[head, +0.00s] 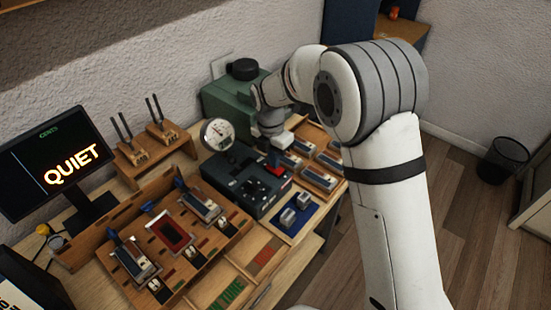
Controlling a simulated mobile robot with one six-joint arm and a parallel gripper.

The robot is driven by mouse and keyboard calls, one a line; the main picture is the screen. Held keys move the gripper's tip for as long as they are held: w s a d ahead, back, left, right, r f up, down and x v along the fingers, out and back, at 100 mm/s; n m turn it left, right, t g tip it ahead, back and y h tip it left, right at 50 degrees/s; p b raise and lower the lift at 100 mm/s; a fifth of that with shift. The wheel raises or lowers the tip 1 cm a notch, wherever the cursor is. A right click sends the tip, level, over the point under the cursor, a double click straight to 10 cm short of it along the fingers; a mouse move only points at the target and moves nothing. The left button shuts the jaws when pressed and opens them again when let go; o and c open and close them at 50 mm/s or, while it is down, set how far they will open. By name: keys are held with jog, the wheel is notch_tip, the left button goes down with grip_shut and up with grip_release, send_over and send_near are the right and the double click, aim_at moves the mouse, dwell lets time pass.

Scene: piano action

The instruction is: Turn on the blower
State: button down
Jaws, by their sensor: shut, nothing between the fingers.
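A dark control box (240,185) with a black knob and small markings on its top stands at the middle of the bench. A round white dial gauge (217,134) stands at its back left corner. A green housing (222,98) with a black round cap sits behind it against the wall. I cannot tell from labels which of these is the blower. My gripper (275,156) points down over the back right part of the dark box, beside a small red part (274,169). It is shut and empty. Its fingertips are small and partly hidden, so contact is unclear.
A monitor (52,165) reading "QUIET" stands at the left. A wooden rack (110,205) with several key parts lies at the front left. A wooden tray (335,190) of metal blocks and a blue mat (285,228) lie right of the box. Wooden stands (130,152) hold upright prongs.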

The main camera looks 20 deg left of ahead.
aim_at(279, 171)
notch_tip(279, 171, up, 14)
jog(key=d, duration=0.1)
jog(key=shift+s+d+f, duration=0.15)
jog(key=shift+s+d, duration=0.1)
jog(key=shift+s, duration=0.05)
jog(key=shift+p, duration=0.3)
jog(key=s+d+r+m+t+y, duration=0.1)
jog(key=s+d+r+m, duration=0.15)
jog(key=d+m, duration=0.55)
jog(key=s+d+r+m, duration=0.25)
jog(key=d+m, duration=0.35)
jog(key=d, duration=0.5)
jog(key=s+d+f+m+t, duration=0.2)
jog(key=s+d+m, duration=1.1)
jog(key=m, duration=0.5)
jog(key=shift+s+d+f+t, duration=0.2)
jog(key=shift+s+d+t, duration=0.15)
jog(key=shift+d, duration=0.35)
